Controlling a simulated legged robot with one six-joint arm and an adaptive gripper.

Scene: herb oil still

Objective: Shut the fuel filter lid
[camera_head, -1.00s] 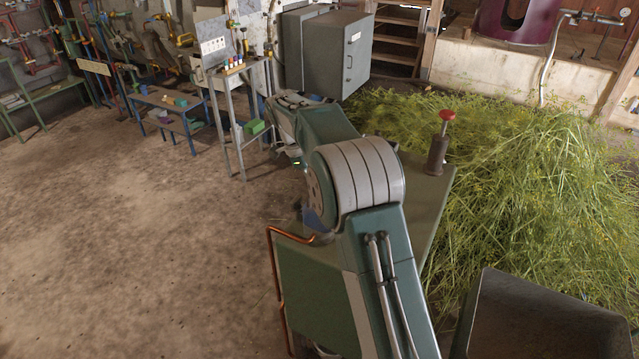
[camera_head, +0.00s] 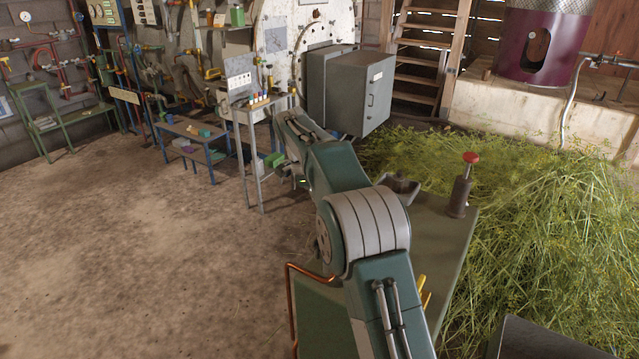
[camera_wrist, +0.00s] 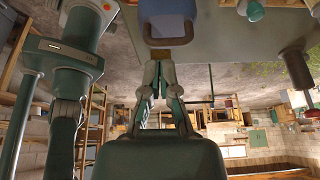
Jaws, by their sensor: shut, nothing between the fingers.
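I cannot pick out the fuel filter lid with certainty. In the wrist view my gripper (camera_wrist: 165,62) is shut and empty, its two fingers pointing up the picture. Just beyond the fingertips is a blue block-like part (camera_wrist: 168,12) with a grey rim or loop (camera_wrist: 167,41) at its near end; I cannot tell whether the fingers touch it. In the head view a small dark square pan with a knob-like top (camera_head: 402,187) is on the green bench (camera_head: 443,235), behind my arm. My gripper is not visible in that view.
A dark cylinder with a red knob (camera_head: 462,185) stands on the bench's right side. A copper rail (camera_head: 288,300) edges its left. Cut herbs (camera_head: 540,240) heap at right. A grey cabinet (camera_head: 365,95) and small stand (camera_head: 250,150) lie beyond. Floor at left is clear.

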